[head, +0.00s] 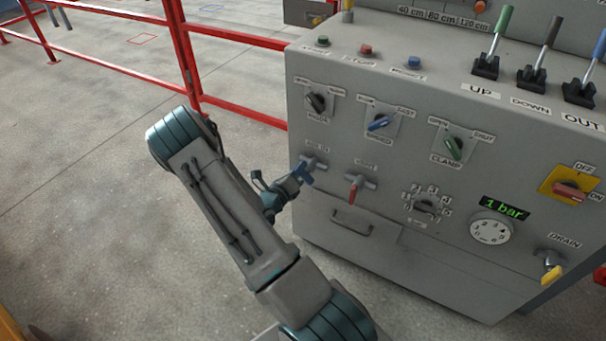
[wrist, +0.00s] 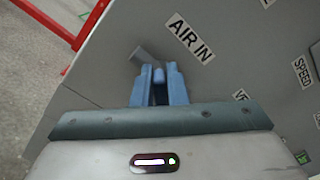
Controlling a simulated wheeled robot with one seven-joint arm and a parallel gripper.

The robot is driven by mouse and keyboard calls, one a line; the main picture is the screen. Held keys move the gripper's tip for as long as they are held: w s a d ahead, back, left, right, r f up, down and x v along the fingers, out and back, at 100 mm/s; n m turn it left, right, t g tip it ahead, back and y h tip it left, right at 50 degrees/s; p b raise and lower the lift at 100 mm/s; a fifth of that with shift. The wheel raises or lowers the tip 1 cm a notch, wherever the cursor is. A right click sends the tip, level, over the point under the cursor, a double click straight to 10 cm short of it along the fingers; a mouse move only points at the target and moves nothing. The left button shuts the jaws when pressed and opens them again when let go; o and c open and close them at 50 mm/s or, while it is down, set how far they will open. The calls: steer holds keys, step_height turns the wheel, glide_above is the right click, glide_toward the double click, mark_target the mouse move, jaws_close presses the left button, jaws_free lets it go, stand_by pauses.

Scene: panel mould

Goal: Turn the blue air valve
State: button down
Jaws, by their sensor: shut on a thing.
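The blue air valve (wrist: 159,76) is on the front of the grey control panel, below the "AIR IN" label (wrist: 188,38). In the wrist view its handle shows between my two blue fingers. My gripper (wrist: 160,70) is shut on this handle. In the head view my gripper (head: 301,176) reaches the panel's left part from the left, at the valve's grey pipe (head: 315,163). The fingers hide most of the handle, so its exact angle is hard to tell.
A red-handled valve (head: 355,187) sits just right of the air valve. Rotary knobs, including a blue speed knob (head: 378,123), are above. A drawer handle (head: 351,223) is below.

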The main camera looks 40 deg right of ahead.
steer(key=shift+f+n, duration=0.15)
steer(key=shift+n, duration=0.15)
steer(key=shift+w+a, duration=0.1)
steer(key=shift+n+p, duration=0.6)
steer(key=shift+n, duration=0.1)
steer(key=shift+w+a+f+n+p, duration=0.1)
steer(key=shift+n+p, duration=0.2)
steer(key=shift+n, duration=0.2)
steer(key=shift+f+n, duration=0.3)
steer(key=shift+n, duration=0.4)
